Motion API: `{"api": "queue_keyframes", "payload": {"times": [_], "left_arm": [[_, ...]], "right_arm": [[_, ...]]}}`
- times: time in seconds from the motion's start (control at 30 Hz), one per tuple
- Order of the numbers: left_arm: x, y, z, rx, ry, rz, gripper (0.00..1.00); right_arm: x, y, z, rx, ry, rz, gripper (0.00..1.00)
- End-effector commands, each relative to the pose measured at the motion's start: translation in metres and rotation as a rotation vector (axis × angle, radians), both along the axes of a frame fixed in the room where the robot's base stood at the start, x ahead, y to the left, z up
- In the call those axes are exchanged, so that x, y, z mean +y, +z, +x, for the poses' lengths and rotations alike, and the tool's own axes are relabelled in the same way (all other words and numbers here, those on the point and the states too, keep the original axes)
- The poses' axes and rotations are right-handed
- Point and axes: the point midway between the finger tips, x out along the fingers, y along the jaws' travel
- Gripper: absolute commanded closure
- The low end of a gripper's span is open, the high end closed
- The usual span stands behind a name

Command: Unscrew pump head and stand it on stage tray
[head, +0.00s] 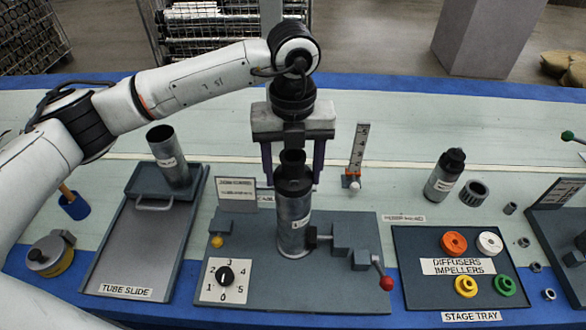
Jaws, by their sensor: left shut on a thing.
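The pump tube (294,228) stands upright on the grey fixture plate in the middle, a grey metal cylinder with a small label. Its dark pump head (293,178) sits on top, with a narrower neck. My left gripper (293,180) points straight down over it and is shut on the pump head, one finger on each side. A clamp (340,236) with a red-knobbed lever is beside the tube. The stage tray (410,290) at the right holds orange, white, yellow and green rings around a label. My right gripper is not in view.
The tube slide (130,245) at the left holds an upright open tube (168,158). A dark-capped canister (444,175) and a ribbed ring (473,193) stand behind the stage tray. The tray's left part is bare.

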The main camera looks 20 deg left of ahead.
Motion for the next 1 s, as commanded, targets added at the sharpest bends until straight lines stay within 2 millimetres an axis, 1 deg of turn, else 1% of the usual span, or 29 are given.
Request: {"api": "queue_keyframes", "payload": {"times": [0.23,1.0], "left_arm": [[0.0,0.003,0.0,0.0,0.0,0.0,0.68],[0.0,0.027,0.001,-0.003,0.0,-0.001,0.68]], "right_arm": [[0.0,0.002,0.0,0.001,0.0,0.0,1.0],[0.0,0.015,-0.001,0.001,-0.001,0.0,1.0]]}}
